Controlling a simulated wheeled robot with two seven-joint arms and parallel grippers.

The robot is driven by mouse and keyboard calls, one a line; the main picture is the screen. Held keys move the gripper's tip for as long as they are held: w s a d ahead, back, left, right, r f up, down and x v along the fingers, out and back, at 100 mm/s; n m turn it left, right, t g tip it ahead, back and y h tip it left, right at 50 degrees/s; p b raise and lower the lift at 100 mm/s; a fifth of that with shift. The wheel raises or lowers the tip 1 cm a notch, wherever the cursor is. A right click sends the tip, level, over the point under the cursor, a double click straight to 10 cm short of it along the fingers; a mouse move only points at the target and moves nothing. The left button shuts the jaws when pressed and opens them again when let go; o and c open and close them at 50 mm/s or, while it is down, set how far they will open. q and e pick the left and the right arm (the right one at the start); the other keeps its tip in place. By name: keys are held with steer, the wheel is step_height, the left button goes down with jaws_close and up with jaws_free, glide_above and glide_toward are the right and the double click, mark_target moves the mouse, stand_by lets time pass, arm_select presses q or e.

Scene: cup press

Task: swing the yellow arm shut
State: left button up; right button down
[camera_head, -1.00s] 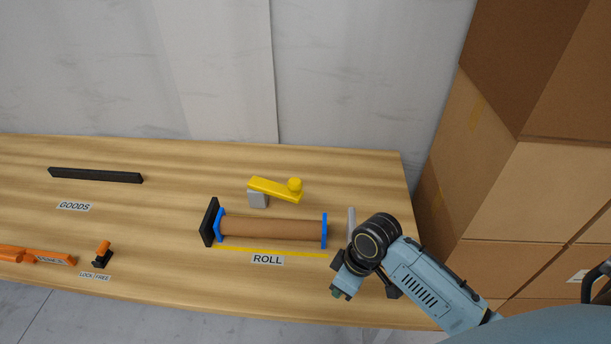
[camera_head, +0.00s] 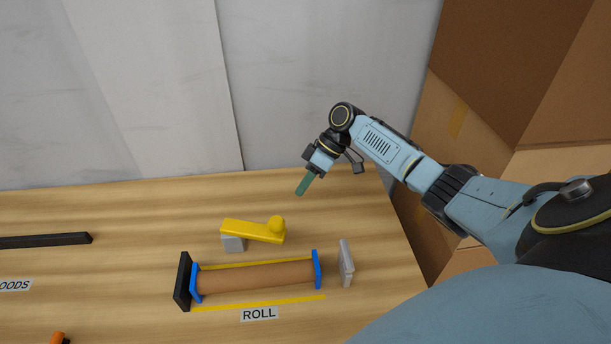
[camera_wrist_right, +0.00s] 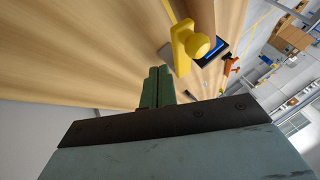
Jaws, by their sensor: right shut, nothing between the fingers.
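The yellow arm also shows at the top of the right wrist view (camera_wrist_right: 182,45). My right gripper (camera_head: 300,191) is up and to the right of the knob, apart from it, fingers pointing down and left. In the right wrist view its green fingers (camera_wrist_right: 157,88) are together and hold nothing. The brown roll (camera_head: 255,276) lies between two blue end discs. My left gripper is not in view.
A black end plate (camera_head: 183,282) stands left of the roll and a grey upright plate (camera_head: 346,263) stands to its right. A dark bar (camera_head: 45,241) lies at the left. Cardboard boxes (camera_head: 500,80) stack at the right. The table behind the yellow arm is clear.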

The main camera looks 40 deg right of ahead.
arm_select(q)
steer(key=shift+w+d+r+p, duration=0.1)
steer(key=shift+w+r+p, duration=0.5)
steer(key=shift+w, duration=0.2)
arm_select(e)
steer(key=s+a+f, duration=0.1)
steer(key=a+f, duration=0.3)
steer(key=a, duration=0.2)
steer(key=shift+s+a, duration=0.2)
steer(key=shift+a, duration=0.1)
